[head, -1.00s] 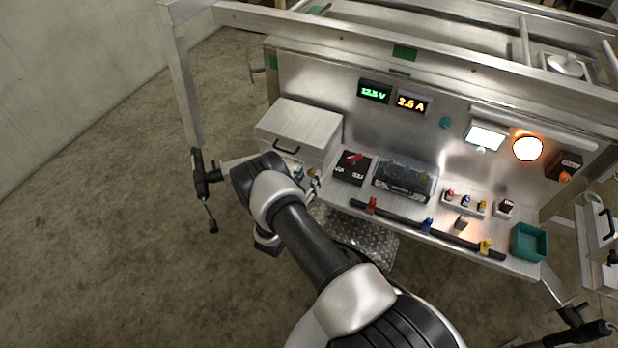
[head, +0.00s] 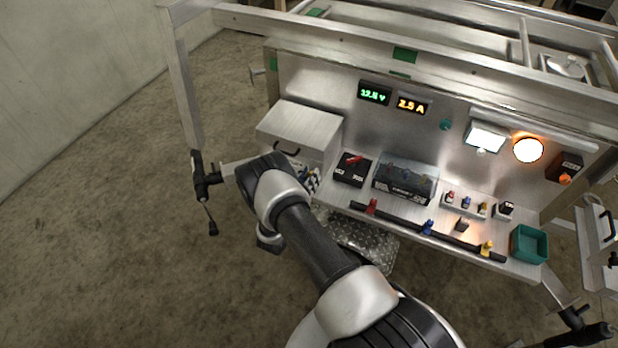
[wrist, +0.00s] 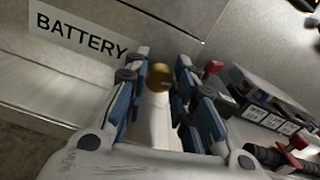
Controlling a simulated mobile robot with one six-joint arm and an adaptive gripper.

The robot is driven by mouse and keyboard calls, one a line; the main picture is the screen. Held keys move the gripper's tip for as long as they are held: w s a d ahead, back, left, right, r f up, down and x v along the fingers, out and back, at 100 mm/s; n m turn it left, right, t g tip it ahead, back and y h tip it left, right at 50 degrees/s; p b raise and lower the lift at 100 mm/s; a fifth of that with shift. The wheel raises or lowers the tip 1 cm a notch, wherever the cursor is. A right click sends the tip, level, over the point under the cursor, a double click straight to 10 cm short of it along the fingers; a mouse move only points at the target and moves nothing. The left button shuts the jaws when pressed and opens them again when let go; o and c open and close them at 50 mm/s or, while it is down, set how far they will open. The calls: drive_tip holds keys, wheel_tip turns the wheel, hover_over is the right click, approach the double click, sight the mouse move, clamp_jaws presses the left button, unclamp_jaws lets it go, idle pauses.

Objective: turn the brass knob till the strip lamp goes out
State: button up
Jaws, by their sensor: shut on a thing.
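The brass knob (wrist: 158,74) is on the front of the metal box, right of its BATTERY label, in the wrist view. My gripper (wrist: 160,80) has its two blue-padded fingers on either side of the knob and is shut on it. In the head view my gripper (head: 310,180) is at the lower right of the box, and the knob cannot be made out there. The strip lamp (head: 535,127) is the long bar on the upper right of the back panel. It looks pale grey, and I cannot tell whether it glows.
The battery box (head: 300,126) has a dark handle. A square white lamp (head: 486,137) and a round orange lamp (head: 528,150) are lit. Green (head: 374,93) and amber (head: 411,105) displays are lit. A black bar with coloured clamps (head: 400,222) lies along the bench's front edge.

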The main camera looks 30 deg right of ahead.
clamp_jaws()
drive_tip(key=shift+s+m+b, duration=0.1)
drive_tip(key=shift+m+b, duration=0.35)
drive_tip(key=shift+m, duration=1.15)
drive_tip(key=o, duration=0.9)
unclamp_jaws()
drive_tip(key=v, duration=1.2)
